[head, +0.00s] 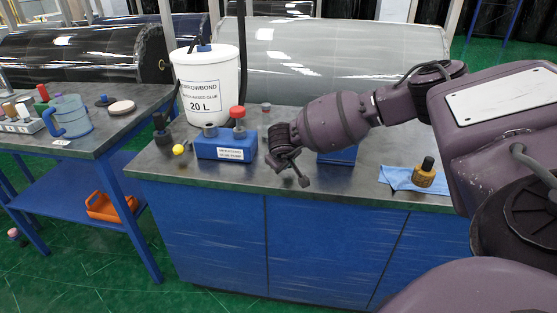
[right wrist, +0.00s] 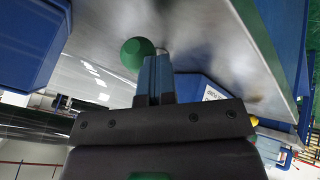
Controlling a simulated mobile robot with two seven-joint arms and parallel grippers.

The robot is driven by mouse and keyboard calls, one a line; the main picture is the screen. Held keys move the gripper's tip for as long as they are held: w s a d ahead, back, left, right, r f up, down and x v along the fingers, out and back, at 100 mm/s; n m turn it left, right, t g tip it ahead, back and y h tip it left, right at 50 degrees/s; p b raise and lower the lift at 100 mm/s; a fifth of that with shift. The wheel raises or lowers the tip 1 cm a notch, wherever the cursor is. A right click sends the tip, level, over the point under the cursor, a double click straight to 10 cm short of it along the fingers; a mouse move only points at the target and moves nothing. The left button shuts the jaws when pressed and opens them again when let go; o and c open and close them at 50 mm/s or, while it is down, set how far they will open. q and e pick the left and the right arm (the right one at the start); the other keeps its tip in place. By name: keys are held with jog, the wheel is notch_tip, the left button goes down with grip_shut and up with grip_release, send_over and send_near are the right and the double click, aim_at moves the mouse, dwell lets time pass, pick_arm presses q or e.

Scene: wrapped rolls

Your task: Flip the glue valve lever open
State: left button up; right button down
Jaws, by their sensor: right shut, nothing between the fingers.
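A blue box (head: 226,146) with a white label stands on the bench, with a red knob (head: 237,112) and a grey cylinder on top. A yellow ball (head: 178,149) sits to its left, by a dark fitting (head: 162,130). I cannot tell which part is the glue valve lever. My right gripper (head: 303,180) points down over the bench, right of the labelled box. In the right wrist view its fingers (right wrist: 154,66) are shut and empty, beside a green ball (right wrist: 137,52); contact is unclear. I cannot make out this ball in the head view. My left gripper is out of view.
A white 20 L glue bucket (head: 208,86) stands behind the labelled box. Another blue block (head: 340,156) is partly hidden behind my right arm. A bottle (head: 424,173) stands on a blue cloth (head: 399,179) at right. A side table with a jug (head: 70,117) stands left.

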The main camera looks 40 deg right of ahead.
jog(key=shift+s+d+p, duration=0.2)
jog(key=shift+d, duration=0.3)
jog(key=shift+s+d+p, duration=0.15)
jog(key=shift+d, duration=0.3)
jog(key=shift+s+d, duration=0.1)
jog(key=shift+d, duration=0.5)
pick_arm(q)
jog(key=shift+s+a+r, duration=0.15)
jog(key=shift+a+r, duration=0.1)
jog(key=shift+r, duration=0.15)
pick_arm(e)
jog(key=shift+d, duration=0.35)
